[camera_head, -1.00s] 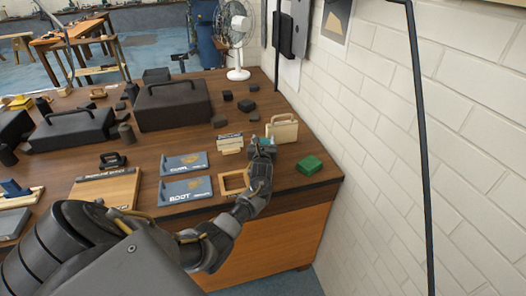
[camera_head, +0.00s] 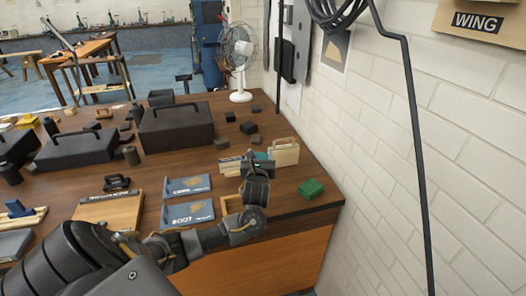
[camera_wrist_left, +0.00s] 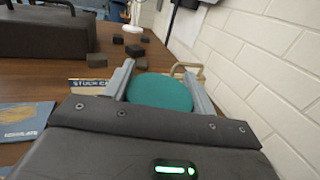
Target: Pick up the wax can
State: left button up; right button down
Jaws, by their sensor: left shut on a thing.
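The wax can appears as a teal round lid (camera_wrist_left: 160,92) between the two grey fingers of my left gripper (camera_wrist_left: 160,78) in the left wrist view. The fingers are shut on its sides. In the head view my left gripper (camera_head: 258,161) is over the right part of the workbench, and a bit of the teal can (camera_head: 261,155) shows past it. The gripper hides most of the can and its underside, so I cannot tell its height above the bench. My right gripper is not in view.
A cream case with a handle (camera_head: 284,152) stands close to the right of the gripper. A green block (camera_head: 311,188) lies near the bench's right edge. A small wooden frame (camera_head: 231,204) and blue booklets (camera_head: 187,213) lie nearby. A white brick wall (camera_head: 440,160) is on the right.

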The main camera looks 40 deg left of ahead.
pick_arm(q)
jog(key=s+d+r+p, duration=0.1)
jog(key=s+r+p, duration=0.1)
jog(key=s+p, duration=0.1)
jog(key=shift+d+r, duration=0.1)
jog(key=shift+d, duration=0.25)
jog(key=shift+s+d+p, duration=0.2)
jog(key=shift+s+p, duration=0.25)
jog(key=shift+p, duration=0.05)
jog(key=shift+s+d, duration=0.1)
